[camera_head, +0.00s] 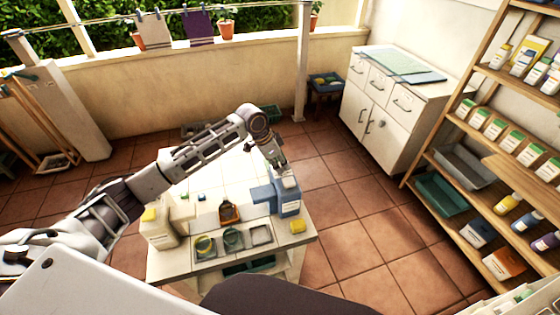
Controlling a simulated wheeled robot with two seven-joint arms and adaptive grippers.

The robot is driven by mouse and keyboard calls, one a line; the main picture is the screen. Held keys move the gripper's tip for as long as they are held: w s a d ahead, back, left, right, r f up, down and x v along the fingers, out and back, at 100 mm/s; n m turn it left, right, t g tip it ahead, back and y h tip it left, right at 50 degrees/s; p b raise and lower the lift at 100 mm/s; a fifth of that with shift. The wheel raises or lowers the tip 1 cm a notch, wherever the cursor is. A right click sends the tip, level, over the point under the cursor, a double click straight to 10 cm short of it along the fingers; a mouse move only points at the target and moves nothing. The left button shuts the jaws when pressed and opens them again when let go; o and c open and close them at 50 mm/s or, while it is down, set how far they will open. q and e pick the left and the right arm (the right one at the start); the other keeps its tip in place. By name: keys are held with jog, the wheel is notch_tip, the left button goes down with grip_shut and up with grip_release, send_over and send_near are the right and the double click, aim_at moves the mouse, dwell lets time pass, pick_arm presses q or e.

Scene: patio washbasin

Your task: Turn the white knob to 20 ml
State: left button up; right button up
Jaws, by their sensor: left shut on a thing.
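A blue dispenser bottle (289,203) with a pale label stands at the right side of the white washbasin table (218,263). A small white knob (290,183) sits on its top. My left gripper (281,168) reaches down from above, its fingers shut on the white knob. The fingertips partly cover the knob, and any dose marks are too small to read. My right gripper is not in view.
The table also holds a cream container (160,228) at left, an amber bottle (229,212), round dishes (205,246) and a yellow sponge (298,226). A stocked shelf (480,150) and a white cabinet (385,110) stand to the right. Tiled floor between is clear.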

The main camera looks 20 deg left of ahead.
pick_arm(q)
jog(key=o, duration=1)
jog(key=shift+v, duration=6)
jog(key=shift+s+f, duration=0.1)
